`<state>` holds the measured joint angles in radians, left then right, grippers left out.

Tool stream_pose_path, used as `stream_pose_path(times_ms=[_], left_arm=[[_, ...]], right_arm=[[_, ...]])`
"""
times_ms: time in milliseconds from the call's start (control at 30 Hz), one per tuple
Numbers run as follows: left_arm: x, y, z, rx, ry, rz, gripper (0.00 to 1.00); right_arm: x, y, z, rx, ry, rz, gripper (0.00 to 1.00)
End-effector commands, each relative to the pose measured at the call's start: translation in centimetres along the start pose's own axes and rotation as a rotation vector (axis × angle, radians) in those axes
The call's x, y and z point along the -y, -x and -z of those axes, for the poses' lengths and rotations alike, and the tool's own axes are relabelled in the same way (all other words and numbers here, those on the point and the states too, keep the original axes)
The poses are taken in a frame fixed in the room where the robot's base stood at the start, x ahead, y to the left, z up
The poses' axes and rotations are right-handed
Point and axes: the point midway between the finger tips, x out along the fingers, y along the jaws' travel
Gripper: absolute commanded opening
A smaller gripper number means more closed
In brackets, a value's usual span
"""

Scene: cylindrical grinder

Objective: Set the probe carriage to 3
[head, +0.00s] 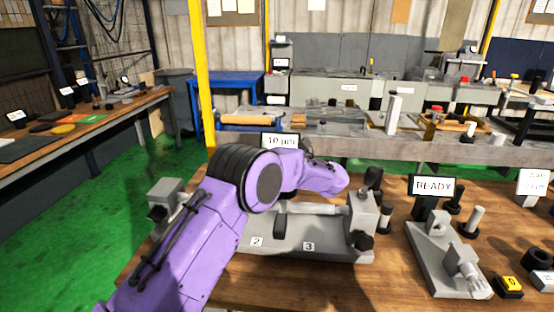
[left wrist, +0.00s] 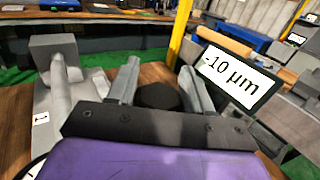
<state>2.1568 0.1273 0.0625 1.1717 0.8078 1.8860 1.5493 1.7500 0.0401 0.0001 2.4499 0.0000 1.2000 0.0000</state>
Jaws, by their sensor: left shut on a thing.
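The grinder's grey base (head: 330,245) stands on the wooden bench, with plates 2 (head: 257,241) and 3 (head: 309,246) on its front. My purple left arm covers its middle part in the head view, and my left gripper is hidden there. In the left wrist view my left gripper (left wrist: 160,88) has its fingers on either side of a dark rounded part (left wrist: 158,96), and is shut on it. I cannot tell whether this part belongs to the probe carriage. The display (left wrist: 235,80) reads -10 µm; in the head view the display (head: 280,140) is partly covered. My right gripper is not in view.
A grey end block (head: 362,212) with dark knobs stands at the base's right end, another block (head: 166,190) at the left. Further right are a READY sign (head: 432,186), a grey fixture (head: 440,260) and a yellow button box (head: 508,285). A yellow post (head: 202,80) rises behind.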

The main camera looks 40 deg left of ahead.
Motion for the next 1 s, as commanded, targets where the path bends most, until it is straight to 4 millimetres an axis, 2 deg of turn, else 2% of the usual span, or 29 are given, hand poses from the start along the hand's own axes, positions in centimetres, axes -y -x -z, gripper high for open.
stream_pose_path(times_ms=[100,133,200,567,700,933,1000], left_arm=[[-0.1,0.1,0.3,-0.005,-0.005,-0.002,0.00],[0.0,0.1,0.3,-0.005,-0.005,-0.001,0.54],[0.0,0.2,0.3,-0.004,-0.004,0.000,0.71],[0.1,0.1,-0.5,-0.002,0.000,0.001,0.71],[-0.1,0.3,-3.1,-0.004,0.002,0.001,0.71],[-3.7,3.2,-8.3,-0.002,0.004,0.003,0.71],[-5.1,4.3,-9.2,-0.002,0.001,0.004,0.71]], right_arm=[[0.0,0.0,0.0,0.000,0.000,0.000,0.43],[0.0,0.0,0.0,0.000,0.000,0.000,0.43],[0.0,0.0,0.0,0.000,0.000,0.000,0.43],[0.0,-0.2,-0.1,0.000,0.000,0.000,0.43],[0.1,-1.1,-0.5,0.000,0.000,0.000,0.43],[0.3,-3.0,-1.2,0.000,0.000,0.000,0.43],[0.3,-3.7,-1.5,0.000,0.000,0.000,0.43]])
